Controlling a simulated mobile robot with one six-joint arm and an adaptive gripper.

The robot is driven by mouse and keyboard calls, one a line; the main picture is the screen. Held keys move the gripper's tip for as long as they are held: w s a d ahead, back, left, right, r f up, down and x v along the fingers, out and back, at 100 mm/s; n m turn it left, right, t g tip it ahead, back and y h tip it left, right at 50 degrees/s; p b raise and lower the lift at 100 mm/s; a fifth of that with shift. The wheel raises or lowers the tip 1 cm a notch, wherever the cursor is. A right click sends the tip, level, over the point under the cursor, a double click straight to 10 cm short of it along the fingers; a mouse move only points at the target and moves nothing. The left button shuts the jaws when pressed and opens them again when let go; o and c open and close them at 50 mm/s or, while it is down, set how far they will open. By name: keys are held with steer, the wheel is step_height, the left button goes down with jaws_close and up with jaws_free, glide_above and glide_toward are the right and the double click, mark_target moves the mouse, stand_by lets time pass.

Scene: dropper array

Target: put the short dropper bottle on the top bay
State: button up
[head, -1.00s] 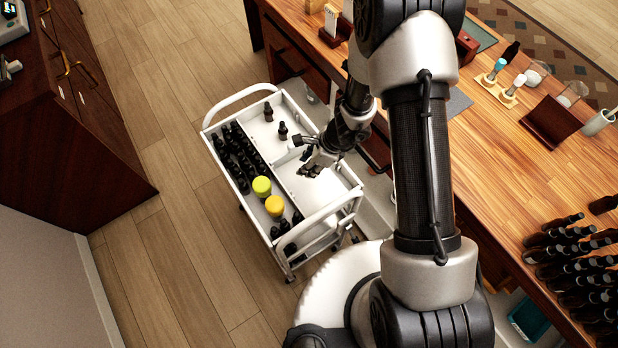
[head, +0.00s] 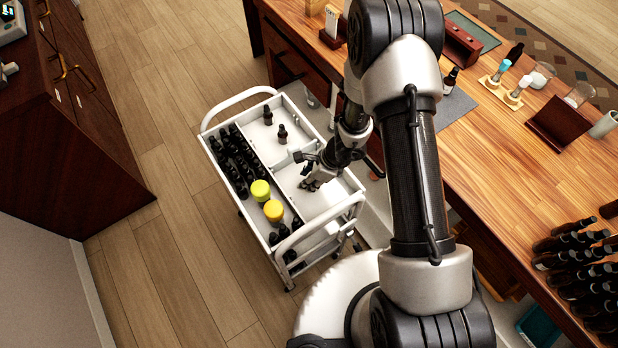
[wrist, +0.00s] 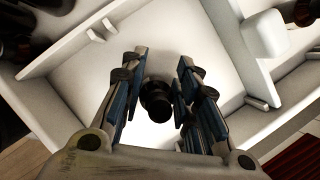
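A dark dropper bottle (wrist: 156,100) shows in the wrist view, between the fingers of my gripper (wrist: 158,84). The fingers are spread, with a narrow gap on each side of it. Two more dark dropper bottles, a farther one (head: 267,116) and a nearer one (head: 282,134), stand upright in the cart's far compartment (head: 293,118). Which place is the top bay I cannot tell.
Low white dividers and the cart's handle (head: 320,228) border the compartment. A wooden desk (head: 490,150) with bottles stands right.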

steer(key=o, duration=0.4)
steer(key=shift+o, duration=0.2)
steer(key=s+d+r+n+p, duration=0.1)
steer(key=r+n+p, duration=0.15)
steer(key=r, duration=0.95)
steer(key=s+d+r+n+t+p, duration=0.1)
steer(key=r+n, duration=0.3)
steer(key=r, duration=0.7)
steer(key=s+d+r+n+p, duration=0.15)
steer(key=r+n, duration=0.25)
steer(key=r, duration=0.8)
steer(key=s+d+r+n+t+h, duration=0.1)
steer(key=s+d+r+n+h, duration=0.1)
steer(key=s+d+r+n, duration=0.3)
steer(key=s+d+r+n+t+h, duration=0.1)
steer(key=s+d+r+n+h, duration=0.1)
steer(key=s+d+r+n, duration=0.2)
steer(key=s+d+r, duration=0.1)
steer(key=s+r, duration=0.2)
steer(key=s, duration=0.3)
steer(key=shift+s+d+n+t, duration=0.2)
steer(key=shift+s+n+t, duration=0.1)
steer(key=shift+s+n, duration=0.05)
